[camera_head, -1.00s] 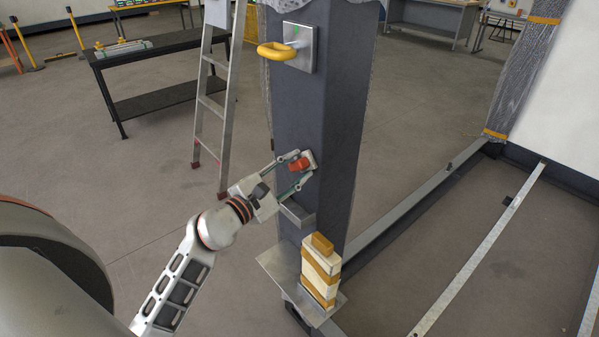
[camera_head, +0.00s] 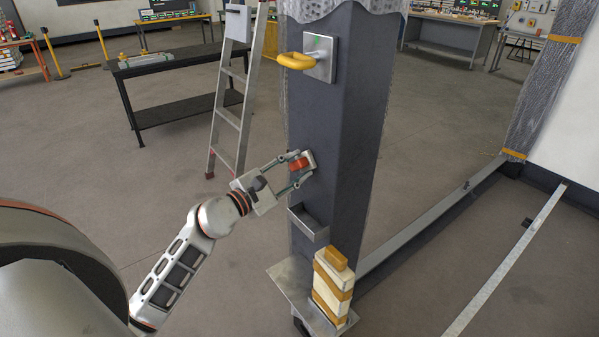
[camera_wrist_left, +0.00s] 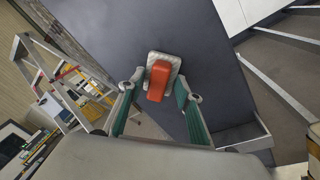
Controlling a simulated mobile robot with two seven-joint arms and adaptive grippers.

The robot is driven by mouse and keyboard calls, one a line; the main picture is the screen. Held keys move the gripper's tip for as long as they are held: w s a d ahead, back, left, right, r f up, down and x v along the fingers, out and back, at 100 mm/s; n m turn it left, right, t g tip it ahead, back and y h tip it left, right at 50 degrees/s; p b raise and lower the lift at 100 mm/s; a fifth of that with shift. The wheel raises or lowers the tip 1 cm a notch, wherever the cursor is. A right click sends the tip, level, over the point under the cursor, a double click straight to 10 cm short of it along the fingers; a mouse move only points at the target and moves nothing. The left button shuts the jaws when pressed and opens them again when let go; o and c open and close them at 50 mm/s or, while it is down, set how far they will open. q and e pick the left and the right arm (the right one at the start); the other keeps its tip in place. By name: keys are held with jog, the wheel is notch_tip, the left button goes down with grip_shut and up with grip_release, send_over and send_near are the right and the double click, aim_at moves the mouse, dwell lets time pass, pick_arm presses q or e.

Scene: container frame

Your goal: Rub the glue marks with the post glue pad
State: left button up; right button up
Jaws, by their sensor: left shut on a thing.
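The post glue pad (camera_head: 301,162) has an orange-red handle on a pale, flat base. My left gripper (camera_head: 299,171) is shut on the handle, with a finger on each side. The pad is at the front face of the dark grey post (camera_head: 345,130), near its left edge and above a small metal tray. The left wrist view shows the pad (camera_wrist_left: 159,80) with its pale base flat at the post face; whether it presses firmly cannot be told. I cannot make out glue marks on the bare face. My right gripper is not in view.
The open metal tray (camera_head: 308,224) juts from the post below the gripper. A bottle with orange bands (camera_head: 333,285) stands on the base plate. A yellow ring (camera_head: 297,61) sticks out above. A stepladder (camera_head: 228,120) and black table (camera_head: 185,108) stand behind left.

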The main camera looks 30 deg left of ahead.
pick_arm(q)
jog(key=shift+a+v, duration=0.25)
jog(key=shift+v, duration=1.25)
jog(key=shift+a+v, duration=0.2)
jog(key=shift+v, duration=1.3)
jog(key=shift+r, duration=0.15)
jog(key=shift+a+b+v, duration=0.15)
jog(key=shift+b+v, duration=0.15)
jog(key=shift+v, duration=0.35)
jog(key=shift+a+b+v, duration=0.15)
jog(key=shift+b+v, duration=0.1)
jog(key=shift+v, duration=0.45)
jog(key=shift+d, duration=0.1)
